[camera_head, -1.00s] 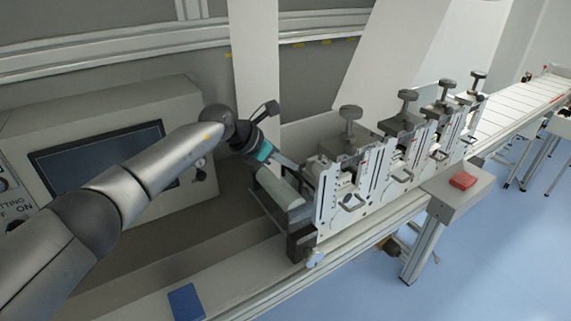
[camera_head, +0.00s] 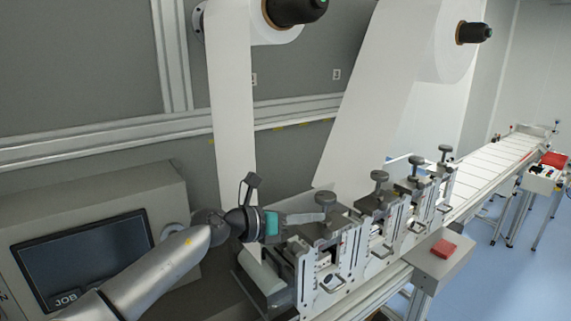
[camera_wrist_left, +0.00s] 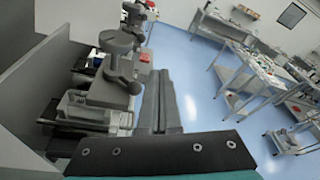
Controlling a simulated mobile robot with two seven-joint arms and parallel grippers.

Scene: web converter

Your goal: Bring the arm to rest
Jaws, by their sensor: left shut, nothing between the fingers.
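My left arm (camera_head: 165,272) reaches in from the lower left in the head view. Its gripper (camera_head: 318,217) has a teal band and points right, level with the adjusting knobs of the nearest roller station (camera_head: 322,252). In the picture its fingers overlap the top of that station; I cannot tell whether they touch it. In the left wrist view the two grey fingers (camera_wrist_left: 160,88) lie side by side, shut with nothing between them, with the knobs and stations to their left. My right gripper is not in view.
White web strips (camera_head: 232,95) hang from rolls behind the gripper. A control screen (camera_head: 85,255) stands left, by my arm. Several stations run right toward a white conveyor (camera_head: 490,170). A red button (camera_head: 444,248) sits on a grey box in front. Blue floor (camera_head: 500,270) is open at right.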

